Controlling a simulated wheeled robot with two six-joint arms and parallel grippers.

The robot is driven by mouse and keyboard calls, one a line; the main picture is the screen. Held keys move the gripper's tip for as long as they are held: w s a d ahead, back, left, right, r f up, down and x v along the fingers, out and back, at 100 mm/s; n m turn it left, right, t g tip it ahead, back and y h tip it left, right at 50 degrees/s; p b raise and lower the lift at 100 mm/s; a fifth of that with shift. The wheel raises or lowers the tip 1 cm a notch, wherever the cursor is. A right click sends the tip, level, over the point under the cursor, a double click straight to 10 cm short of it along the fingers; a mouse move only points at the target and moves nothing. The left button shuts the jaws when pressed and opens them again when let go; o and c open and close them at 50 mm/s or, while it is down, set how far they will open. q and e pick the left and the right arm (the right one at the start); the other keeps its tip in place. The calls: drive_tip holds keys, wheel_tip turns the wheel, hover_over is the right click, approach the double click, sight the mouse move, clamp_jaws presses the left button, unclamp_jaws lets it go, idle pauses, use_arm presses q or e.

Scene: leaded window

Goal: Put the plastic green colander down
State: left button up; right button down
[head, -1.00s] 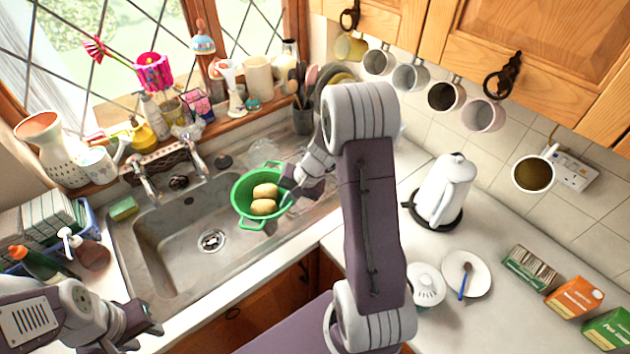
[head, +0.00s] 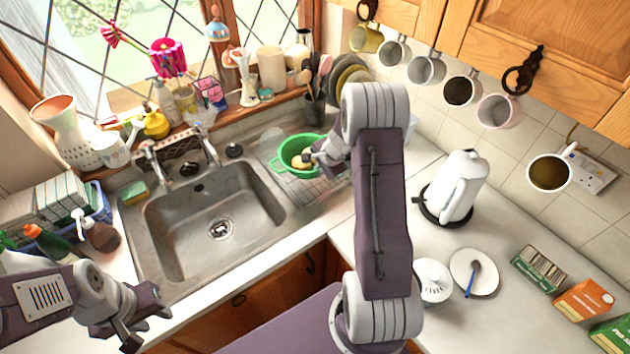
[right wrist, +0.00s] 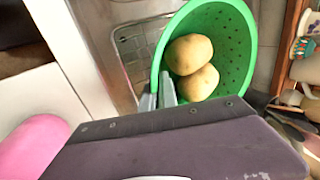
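The green colander (head: 285,163) is at the drainer to the right of the sink bowl in the head view, over the wire rack. It holds potatoes (head: 302,158), two of which show in the right wrist view (right wrist: 198,68). My right gripper (right wrist: 166,92) is at the colander's near rim (right wrist: 160,62), its fingers on either side of the rim wall; in the head view the arm partly hides it. I cannot tell whether the colander rests fully on the drainer. My left gripper (head: 148,322) is empty over the front counter at lower left, its fingers apart.
The empty sink bowl (head: 215,225) lies left of the colander. A utensil pot (head: 314,108) and plates (head: 350,75) stand behind it. A white kettle (head: 459,187), a saucer (head: 474,272) and boxes (head: 540,264) are on the right counter.

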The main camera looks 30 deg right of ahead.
drive_tip(key=shift+w+d+f, duration=0.1)
drive_tip(key=shift+f, duration=0.75)
wheel_tip(320, 180, down, 4)
drive_tip(key=shift+r+b, duration=0.25)
drive_tip(key=shift+b, duration=0.75)
drive_tip(key=shift+f, duration=0.1)
drive_tip(key=shift+f, duration=0.1)
drive_tip(key=c, duration=1.7)
unclamp_jaws()
